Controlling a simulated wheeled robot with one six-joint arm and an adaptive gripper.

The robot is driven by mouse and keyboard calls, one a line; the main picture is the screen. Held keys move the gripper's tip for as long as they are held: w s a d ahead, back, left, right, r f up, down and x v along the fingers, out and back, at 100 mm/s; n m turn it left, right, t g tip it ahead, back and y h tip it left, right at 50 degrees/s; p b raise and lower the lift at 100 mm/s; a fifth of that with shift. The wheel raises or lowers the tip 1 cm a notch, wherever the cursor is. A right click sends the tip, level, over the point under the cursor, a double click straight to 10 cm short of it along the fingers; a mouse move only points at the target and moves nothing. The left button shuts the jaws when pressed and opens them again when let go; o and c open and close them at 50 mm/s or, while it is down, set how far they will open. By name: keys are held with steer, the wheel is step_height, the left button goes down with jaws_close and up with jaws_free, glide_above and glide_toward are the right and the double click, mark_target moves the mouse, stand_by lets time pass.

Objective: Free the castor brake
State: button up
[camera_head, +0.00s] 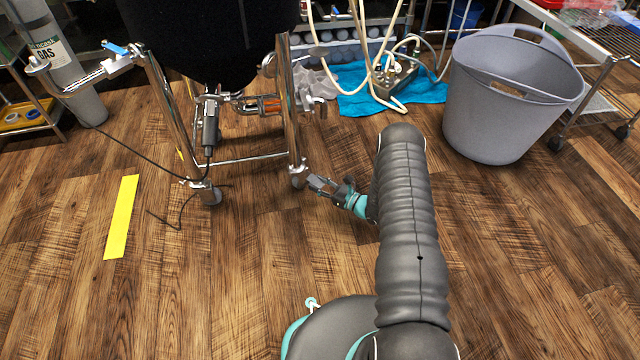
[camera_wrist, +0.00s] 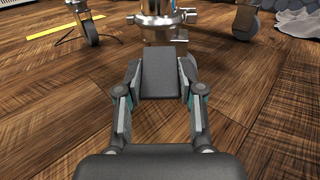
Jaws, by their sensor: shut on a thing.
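The near right castor (camera_head: 299,174) is under a chrome leg of the wheeled frame, just left of my gripper (camera_head: 324,187) in the head view. In the wrist view its chrome swivel housing (camera_wrist: 162,20) stands directly ahead, and its wheel is mostly hidden. A flat dark grey brake pedal (camera_wrist: 160,72) sticks out from it towards me. My gripper (camera_wrist: 160,88) is low over the floor, with one finger at each side of the pedal, shut on it. Whether the pedal is up or down I cannot tell.
Another castor (camera_head: 209,194) stands to the left, with a black cable on the floor nearby. A grey tub (camera_head: 505,105) stands at the right. A blue cloth (camera_head: 365,92) with hoses lies behind. Yellow tape (camera_head: 121,216) marks the floor. The front floor is clear.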

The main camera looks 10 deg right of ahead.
mark_target(313, 178)
steer(key=shift+w+r+g+h+p, duration=0.1)
steer(key=shift+r+g+h+p, duration=1.05)
steer(key=shift+h+p, duration=0.25)
steer(key=shift+w+a+r+g+h+p, duration=0.1)
steer(key=shift+r+g+h+p, duration=0.25)
steer(key=shift+g+h, duration=0.45)
steer(key=shift+a+r+g+h+p, duration=0.1)
steer(key=shift+r+g+h+p, duration=0.2)
steer(key=shift+g+h, duration=0.45)
steer(key=shift+f, duration=0.1)
steer(key=o, duration=1.2)
steer(key=shift+c, duration=0.2)
steer(key=shift+d, duration=0.1)
steer(key=v, duration=1.2)
steer(key=shift+w, duration=0.1)
